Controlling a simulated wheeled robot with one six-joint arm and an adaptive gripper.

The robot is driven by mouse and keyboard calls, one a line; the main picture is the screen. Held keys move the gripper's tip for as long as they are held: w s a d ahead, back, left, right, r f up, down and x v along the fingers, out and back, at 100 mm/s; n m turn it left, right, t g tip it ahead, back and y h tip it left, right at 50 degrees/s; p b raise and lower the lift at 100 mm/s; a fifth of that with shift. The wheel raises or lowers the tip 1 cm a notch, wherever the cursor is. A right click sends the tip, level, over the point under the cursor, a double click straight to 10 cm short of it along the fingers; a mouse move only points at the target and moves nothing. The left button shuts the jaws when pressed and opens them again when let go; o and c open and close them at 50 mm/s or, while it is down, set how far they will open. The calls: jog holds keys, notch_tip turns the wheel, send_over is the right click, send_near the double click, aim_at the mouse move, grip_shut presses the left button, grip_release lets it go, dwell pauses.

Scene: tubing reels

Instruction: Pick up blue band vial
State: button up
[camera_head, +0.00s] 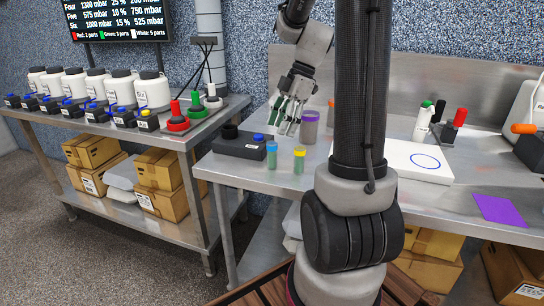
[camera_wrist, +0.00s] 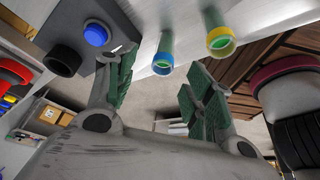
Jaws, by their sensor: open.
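The blue band vial (camera_head: 271,155) stands upright near the front edge of the steel table, with a blue ring at its top and a greenish body. It also shows in the wrist view (camera_wrist: 163,65), where its blue rim appears between and beyond my fingertips. A similar vial with a yellow band (camera_head: 299,159) stands just to its right; it also shows in the wrist view (camera_wrist: 221,42). My gripper (camera_head: 285,120) is open and empty, above and behind the blue band vial in the head view. Its green-padded fingers (camera_wrist: 158,76) are spread apart in the wrist view.
A dark box (camera_head: 238,146) with a black socket and blue knob sits left of the vials. A purple-topped container (camera_head: 309,128) stands behind them. A white board with a blue circle (camera_head: 418,160) and a purple mat (camera_head: 499,210) lie to the right.

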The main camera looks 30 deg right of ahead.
aim_at(273, 142)
jog(key=x, duration=0.7)
jog(key=shift+s+a, duration=0.3)
jog(key=shift+a, duration=0.15)
jog(key=c, duration=1.1)
